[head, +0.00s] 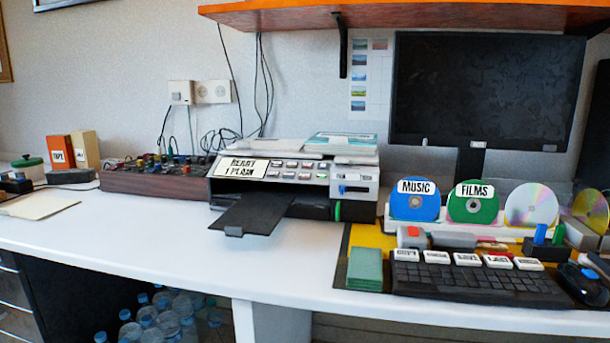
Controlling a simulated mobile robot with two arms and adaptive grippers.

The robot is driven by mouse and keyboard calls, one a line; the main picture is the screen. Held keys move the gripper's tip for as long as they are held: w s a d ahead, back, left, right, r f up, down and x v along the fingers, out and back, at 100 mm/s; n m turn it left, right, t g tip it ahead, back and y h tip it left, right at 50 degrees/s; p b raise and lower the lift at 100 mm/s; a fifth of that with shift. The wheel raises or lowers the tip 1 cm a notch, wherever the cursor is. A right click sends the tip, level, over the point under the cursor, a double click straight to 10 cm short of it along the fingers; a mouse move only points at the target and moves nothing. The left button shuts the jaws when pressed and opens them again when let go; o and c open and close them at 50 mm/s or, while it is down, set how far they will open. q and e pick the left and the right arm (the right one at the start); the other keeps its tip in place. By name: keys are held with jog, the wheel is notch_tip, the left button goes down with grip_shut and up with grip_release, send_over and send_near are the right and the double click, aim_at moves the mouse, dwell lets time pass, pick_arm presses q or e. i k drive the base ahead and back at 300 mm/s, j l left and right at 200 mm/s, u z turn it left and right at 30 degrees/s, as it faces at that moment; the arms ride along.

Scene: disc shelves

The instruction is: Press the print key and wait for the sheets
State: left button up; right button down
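The printer (352,192) stands against the wall at the middle of the desk. Its label or display (247,167) seems to read "READY 1 PLAIN". A panel of small light keys (292,172) lies to the right of it; their markings are too small to read, so I cannot tell which is the print key. The dark output tray (248,214) sticks out at the front with no sheet on it. Neither of my grippers is in view.
A black keyboard (475,284) with white labelled keys lies at the right, near discs marked MUSIC (415,208) and FILMS (472,208). A monitor (487,90) stands behind. An orange shelf (440,16) overhangs the printer. The white desk (150,240) is clear at front left.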

aim_at(302, 175)
jog(key=i+j+z, duration=0.2)
jog(key=j, duration=0.35)
jog(key=j+z, duration=0.15)
jog(key=j, duration=0.4)
jog(key=i+j+z, duration=0.2)
jog(key=j, duration=0.35)
jog(key=k, duration=0.1)
